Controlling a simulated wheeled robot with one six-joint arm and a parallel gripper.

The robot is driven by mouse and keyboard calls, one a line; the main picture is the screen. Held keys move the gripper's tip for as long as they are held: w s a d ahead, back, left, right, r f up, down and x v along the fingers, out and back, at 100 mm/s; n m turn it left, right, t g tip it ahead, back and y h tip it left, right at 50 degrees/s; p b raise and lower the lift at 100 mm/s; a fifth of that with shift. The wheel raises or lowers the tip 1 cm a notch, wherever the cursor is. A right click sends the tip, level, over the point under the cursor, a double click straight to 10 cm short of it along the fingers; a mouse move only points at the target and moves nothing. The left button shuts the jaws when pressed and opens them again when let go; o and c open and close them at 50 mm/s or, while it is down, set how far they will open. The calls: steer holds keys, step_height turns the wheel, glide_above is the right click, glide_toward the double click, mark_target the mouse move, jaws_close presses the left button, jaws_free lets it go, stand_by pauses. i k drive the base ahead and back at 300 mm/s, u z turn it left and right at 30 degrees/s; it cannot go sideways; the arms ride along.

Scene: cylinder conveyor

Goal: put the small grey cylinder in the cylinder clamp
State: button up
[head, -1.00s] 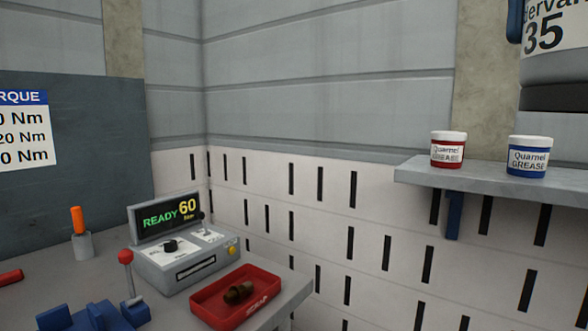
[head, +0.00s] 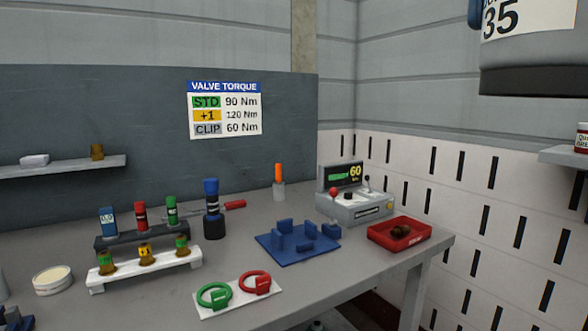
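A blue fixture (head: 270,256) with upright blue blocks lies on the workbench, and a red-knobbed lever (head: 333,205) stands at its right side. It looks like the cylinder clamp, and I see no cylinder between its blocks. I cannot make out a small grey cylinder anywhere in the head view. My gripper is out of view; only a large grey part of my arm shows at the upper right.
A wall shelf (head: 60,167) is at left.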

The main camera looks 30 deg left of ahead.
mark_target(294, 241)
steer(key=z, duration=0.1)
steer(key=i, duration=1.5)
steer(key=u, duration=1.5)
steer(key=i, duration=0.35)
steer(key=u, duration=0.15)
